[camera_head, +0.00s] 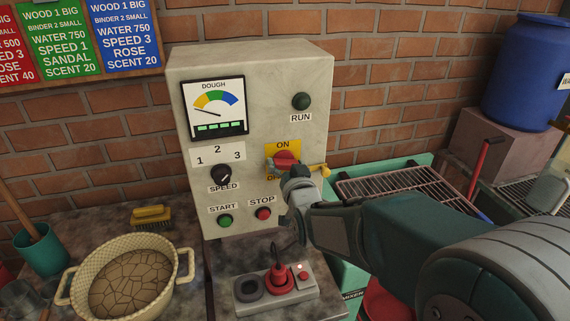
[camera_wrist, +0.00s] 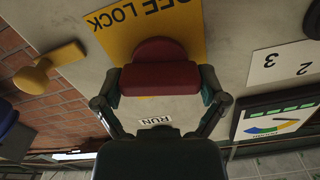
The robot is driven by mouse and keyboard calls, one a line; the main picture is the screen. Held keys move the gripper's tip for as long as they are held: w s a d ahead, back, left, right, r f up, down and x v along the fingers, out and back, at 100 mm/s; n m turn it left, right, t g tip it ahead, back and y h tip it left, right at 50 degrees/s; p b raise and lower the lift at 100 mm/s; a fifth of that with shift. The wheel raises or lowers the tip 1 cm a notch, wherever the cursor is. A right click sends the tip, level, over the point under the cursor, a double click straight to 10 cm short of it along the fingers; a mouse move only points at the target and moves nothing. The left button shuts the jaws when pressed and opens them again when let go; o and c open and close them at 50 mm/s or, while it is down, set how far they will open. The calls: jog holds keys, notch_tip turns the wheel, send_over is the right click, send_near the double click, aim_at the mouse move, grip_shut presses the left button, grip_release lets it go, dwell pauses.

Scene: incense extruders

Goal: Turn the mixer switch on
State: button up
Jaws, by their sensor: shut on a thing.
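The mixer's switch is a red rotary handle (camera_head: 286,158) on a yellow plate (camera_head: 271,151) marked ON at the top, on the right of the beige control panel (camera_head: 318,110). OFF is partly covered at the bottom. My gripper (camera_head: 291,176) is at the switch, in front of its lower part. In the wrist view, the red handle (camera_wrist: 158,77) sits between the two fingers of my gripper (camera_wrist: 160,88), which is shut on it. The yellow plate (camera_wrist: 140,28) appears upside down there, with LOCK readable. The green RUN lamp (camera_head: 301,101) looks dark.
A yellow lever (camera_head: 320,170) sticks out beside the switch; it also shows in the wrist view (camera_wrist: 50,66). START (camera_head: 225,220) and STOP (camera_head: 263,213) buttons and the speed knob (camera_head: 221,174) are nearby. A control box (camera_head: 268,298) with a red plug stands below.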

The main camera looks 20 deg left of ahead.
jog(key=m, duration=0.4)
jog(key=shift+d+m, duration=0.1)
jog(key=shift+m, duration=0.2)
jog(key=m, duration=0.3)
jog(key=shift+m, duration=0.4)
jog(key=m, duration=0.4)
jog(key=shift+d+f+m, duration=0.15)
jog(key=shift+f+m, duration=0.05)
jog(key=shift+m, duration=0.2)
jog(key=shift+f+m, duration=0.15)
jog(key=shift+m, duration=0.85)
jog(key=shift+f, duration=0.1)
jog(key=o, duration=0.8)
jog(key=shift+d, duration=0.1)
jog(key=shift+w+d, duration=0.1)
jog(key=shift+d, duration=0.05)
